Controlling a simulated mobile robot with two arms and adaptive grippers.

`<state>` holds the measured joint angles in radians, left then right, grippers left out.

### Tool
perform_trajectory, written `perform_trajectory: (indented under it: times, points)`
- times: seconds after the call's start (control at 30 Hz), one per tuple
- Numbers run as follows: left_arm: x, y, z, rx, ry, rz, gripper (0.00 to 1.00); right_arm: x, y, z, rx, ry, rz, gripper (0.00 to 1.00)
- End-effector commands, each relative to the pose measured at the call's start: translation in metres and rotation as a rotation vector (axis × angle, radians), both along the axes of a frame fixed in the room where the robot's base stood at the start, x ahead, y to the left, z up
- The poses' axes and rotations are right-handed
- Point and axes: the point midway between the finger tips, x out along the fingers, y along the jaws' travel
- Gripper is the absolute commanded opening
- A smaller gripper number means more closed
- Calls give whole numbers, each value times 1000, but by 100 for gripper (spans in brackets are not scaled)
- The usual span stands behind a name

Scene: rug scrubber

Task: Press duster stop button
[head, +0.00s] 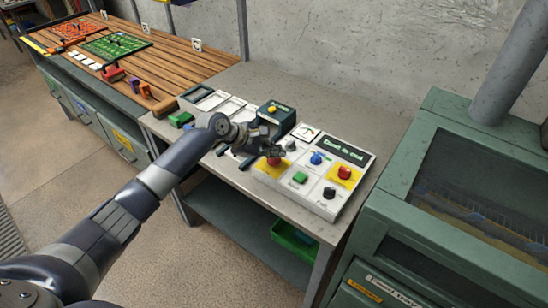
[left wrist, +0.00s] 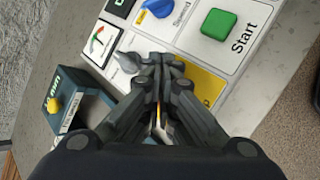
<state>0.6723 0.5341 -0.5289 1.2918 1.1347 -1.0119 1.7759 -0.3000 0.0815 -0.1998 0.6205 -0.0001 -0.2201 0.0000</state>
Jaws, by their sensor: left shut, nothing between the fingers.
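The control panel (head: 325,150) is a white box on the grey bench, with a dark green display along its back edge. A red button (head: 274,161) sits on a yellow patch at its left front, beside a green button (head: 300,178). My left gripper (head: 272,150) is shut and empty, its fingertips right over that red button. I cannot tell whether they touch it. In the left wrist view the fingers (left wrist: 165,62) cover the red button; only part of the yellow label (left wrist: 207,85) shows, beside the green Start button (left wrist: 217,24). My right gripper is not in view.
A blue knob (head: 317,158), a second red button on yellow (head: 345,173) and a black knob (head: 329,193) share the panel. A dark box with a yellow button (head: 277,115) stands just behind. A green cabinet (head: 440,150) is at the right.

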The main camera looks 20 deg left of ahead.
Motion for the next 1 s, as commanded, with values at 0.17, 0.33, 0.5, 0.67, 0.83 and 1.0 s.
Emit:
perform_trajectory:
  times: [0.17, 0.33, 0.5, 0.67, 0.83, 1.0]
  points:
    - [0, 0, 0, 0, 0, 0, 0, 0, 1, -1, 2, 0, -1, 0]
    - [0, 0, -1, -1, 0, -1, 0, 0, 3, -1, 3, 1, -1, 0]
    - [0, -1, -2, -1, 0, -1, 0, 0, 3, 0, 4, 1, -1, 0]
    - [0, -1, -4, -1, 0, -1, 0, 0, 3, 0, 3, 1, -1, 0]
    - [0, -1, -7, -1, 0, -1, 0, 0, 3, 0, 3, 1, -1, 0]
    - [0, 0, -9, -1, 0, -1, 0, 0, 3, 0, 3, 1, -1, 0]
